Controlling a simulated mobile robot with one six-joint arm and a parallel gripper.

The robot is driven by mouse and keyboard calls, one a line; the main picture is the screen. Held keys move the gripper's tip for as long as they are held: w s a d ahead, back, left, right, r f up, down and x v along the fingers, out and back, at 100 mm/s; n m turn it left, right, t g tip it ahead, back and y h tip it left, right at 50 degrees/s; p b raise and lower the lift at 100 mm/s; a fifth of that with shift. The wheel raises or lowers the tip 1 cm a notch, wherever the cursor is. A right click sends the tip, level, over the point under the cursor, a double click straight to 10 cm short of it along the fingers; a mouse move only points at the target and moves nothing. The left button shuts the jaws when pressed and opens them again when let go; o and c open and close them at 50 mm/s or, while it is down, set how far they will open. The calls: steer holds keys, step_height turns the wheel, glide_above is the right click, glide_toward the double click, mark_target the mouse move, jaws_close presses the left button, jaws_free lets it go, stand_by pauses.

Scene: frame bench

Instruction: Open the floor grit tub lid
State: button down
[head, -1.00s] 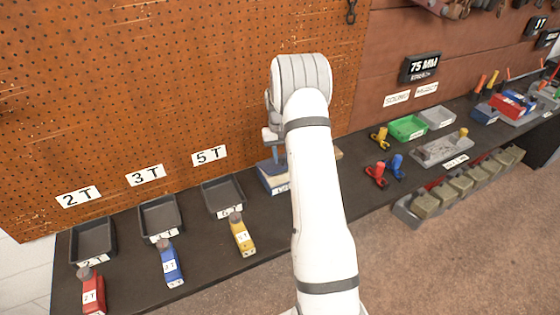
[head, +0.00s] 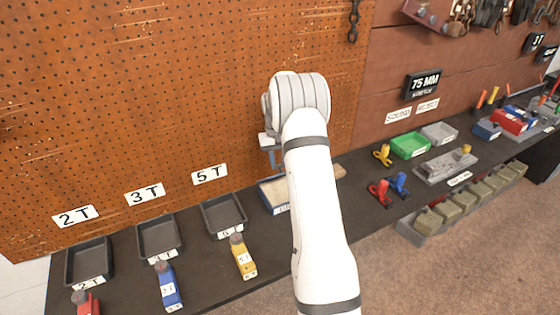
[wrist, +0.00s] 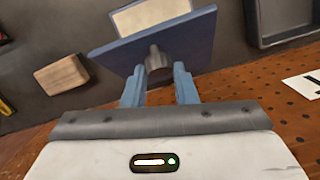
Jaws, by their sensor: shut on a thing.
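The floor grit tub (head: 268,198) is a blue box on the bench, left of my forearm in the head view, with pale grit showing inside. In the wrist view its pale contents (wrist: 150,14) show beyond the blue lid (wrist: 190,42), a flat panel raised at an angle to the tub. My gripper (wrist: 159,75) has its two blue fingers on either side of the lid's grey knob (wrist: 157,60) and is shut on it. In the head view my wrist and forearm hide part of the tub and most of the lid.
A wooden block (wrist: 60,75) lies beside the tub. A black tray (head: 222,230) under the 5 T sign stands on the tub's left. The pegboard (head: 150,90) rises close behind. A green bin (head: 410,146) and red and blue clamps stand farther right.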

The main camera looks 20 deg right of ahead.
steer(key=shift+w+a+f, duration=0.1)
steer(key=shift+a+f, duration=0.05)
steer(key=shift+a, duration=0.1)
steer(key=c, duration=1.5)
jaws_free()
steer(key=shift+o, duration=0.8)
steer(key=shift+w+f, duration=0.1)
steer(key=shift+w, duration=0.1)
steer(key=shift+o, duration=0.8)
steer(key=shift+s, duration=0.15)
